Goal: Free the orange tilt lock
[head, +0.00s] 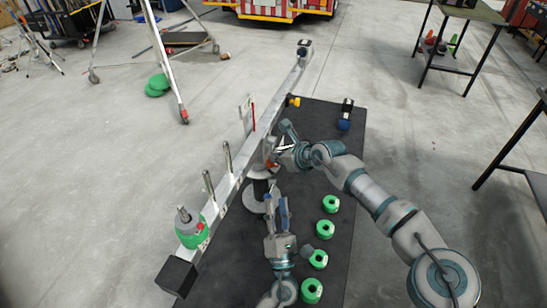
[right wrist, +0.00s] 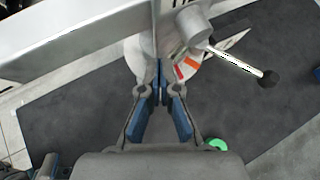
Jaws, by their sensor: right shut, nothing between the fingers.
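A long silver beam (head: 238,165) runs diagonally across a pivot over the black mat. A small orange-red part (head: 270,165), which looks like the tilt lock, sits at the pivot beside the beam. In the right wrist view, orange and red marks (right wrist: 186,68) show on the pale pivot housing, next to a rod with a black knob (right wrist: 268,77). My right gripper (head: 280,148) is at the pivot, its fingertips (right wrist: 160,92) together and empty, just short of the housing. My left gripper (head: 277,200) is lower, beside the stand, its fingers apart and empty.
Several green rings (head: 325,229) lie along the mat's right side. A green weight (head: 191,230) sits on a peg at the beam's near end; two bare pegs (head: 209,184) rise farther along. A dark block with a blue end (head: 345,119) lies at the mat's far right.

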